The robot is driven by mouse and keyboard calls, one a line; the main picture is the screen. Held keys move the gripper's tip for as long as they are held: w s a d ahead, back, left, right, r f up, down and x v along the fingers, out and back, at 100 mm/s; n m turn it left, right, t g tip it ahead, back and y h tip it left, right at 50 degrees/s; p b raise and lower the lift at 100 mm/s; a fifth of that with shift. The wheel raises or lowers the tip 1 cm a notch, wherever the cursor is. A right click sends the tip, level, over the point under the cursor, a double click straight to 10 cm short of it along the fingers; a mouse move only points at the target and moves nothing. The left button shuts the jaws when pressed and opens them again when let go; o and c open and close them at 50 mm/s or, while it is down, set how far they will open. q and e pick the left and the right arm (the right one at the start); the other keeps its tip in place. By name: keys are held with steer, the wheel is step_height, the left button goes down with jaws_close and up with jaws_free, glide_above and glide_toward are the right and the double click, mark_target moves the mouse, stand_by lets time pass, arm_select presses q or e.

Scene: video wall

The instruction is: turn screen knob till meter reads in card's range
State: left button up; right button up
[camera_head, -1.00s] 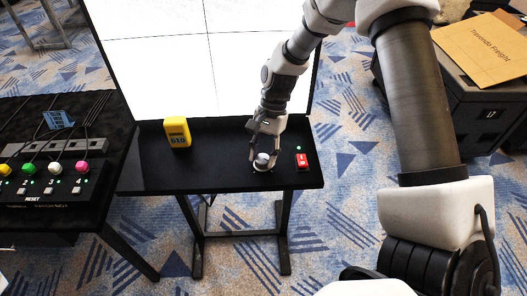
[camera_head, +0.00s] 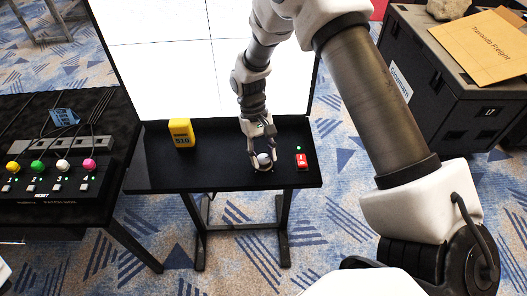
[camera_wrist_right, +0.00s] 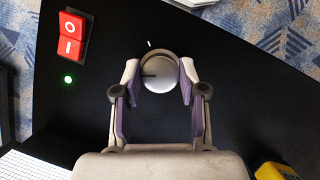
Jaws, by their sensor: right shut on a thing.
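The silver round knob (camera_head: 264,160) stands on the black table (camera_head: 222,178) in front of the large screen (camera_head: 170,65). My right gripper (camera_head: 260,158) is shut on the knob from above, with one finger on each side. In the right wrist view the knob (camera_wrist_right: 160,73) sits between the fingertips of the gripper (camera_wrist_right: 159,78); its dark mark points left, and a white tick shows beyond its rim. A yellow meter (camera_head: 181,133) stands left of the knob with small amber digits, perhaps 510. I cannot make out a range card. My left gripper is not in view.
A red rocker switch (camera_head: 301,161) with a green light sits right of the knob. A separate black table at left holds a panel of several coloured buttons (camera_head: 38,168). A dark case (camera_head: 440,85) with a brown envelope (camera_head: 484,45) stands at right.

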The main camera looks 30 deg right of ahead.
steer(key=n+h+p, duration=0.1)
steer(key=n+h, duration=0.1)
steer(key=n, duration=0.3)
steer(key=shift+a+n, duration=0.15)
steer(key=shift+n, duration=0.25)
steer(key=shift+t, duration=0.3)
steer(key=o, duration=1.1)
steer(key=v, duration=1.2)
steer(key=shift+w+a, duration=0.15)
steer(key=shift+a, duration=0.1)
steer(key=shift+f, duration=0.15)
